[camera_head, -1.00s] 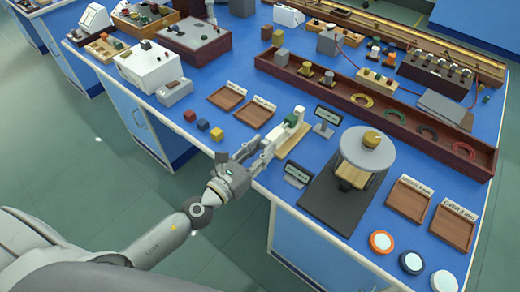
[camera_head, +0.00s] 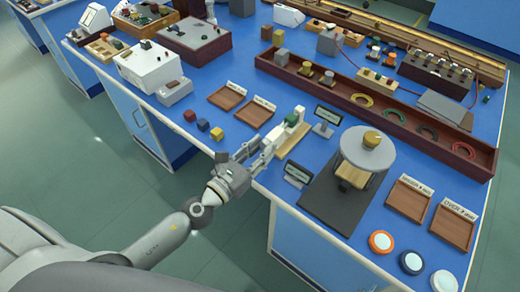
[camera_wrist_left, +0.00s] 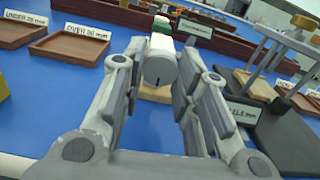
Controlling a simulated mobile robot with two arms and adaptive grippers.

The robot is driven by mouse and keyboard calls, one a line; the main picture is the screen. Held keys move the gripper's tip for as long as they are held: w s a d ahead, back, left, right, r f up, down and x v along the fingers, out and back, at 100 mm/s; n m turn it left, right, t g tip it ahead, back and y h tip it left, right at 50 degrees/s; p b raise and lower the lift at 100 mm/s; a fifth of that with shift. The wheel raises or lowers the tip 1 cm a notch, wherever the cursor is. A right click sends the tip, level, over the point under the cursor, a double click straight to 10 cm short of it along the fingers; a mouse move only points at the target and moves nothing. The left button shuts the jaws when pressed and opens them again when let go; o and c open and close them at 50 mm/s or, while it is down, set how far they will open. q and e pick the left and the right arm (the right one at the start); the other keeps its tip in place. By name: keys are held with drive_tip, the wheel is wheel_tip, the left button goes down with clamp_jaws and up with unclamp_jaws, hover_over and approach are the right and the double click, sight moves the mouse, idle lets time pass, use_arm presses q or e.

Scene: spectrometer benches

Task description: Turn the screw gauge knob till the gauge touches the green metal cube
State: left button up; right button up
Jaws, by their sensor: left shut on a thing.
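The screw gauge (camera_head: 284,142) is a white frame on a wooden base near the front edge of the blue bench. The green metal cube (camera_head: 291,119) sits at its far end; in the wrist view its top (camera_wrist_left: 162,24) shows behind the grey knob (camera_wrist_left: 160,68). My left gripper (camera_head: 263,153) reaches in from the left at the gauge's near end. In the wrist view its fingers (camera_wrist_left: 161,66) stand either side of the knob and are shut on it. The gap between gauge and cube is too small to judge. My right gripper is out of view.
Red (camera_head: 190,115), blue (camera_head: 203,125) and yellow (camera_head: 216,134) cubes lie left of the gauge. Two small displays (camera_head: 327,116) (camera_head: 297,173) stand to its right. Wooden trays (camera_head: 227,97) lie behind. A round-topped stand (camera_head: 367,151) is further right.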

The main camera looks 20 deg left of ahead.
use_arm(q)
drive_tip(key=o, duration=1)
drive_tip(key=shift+f, duration=0.1)
drive_tip(key=shift+s, duration=0.1)
drive_tip(key=v, duration=1.2)
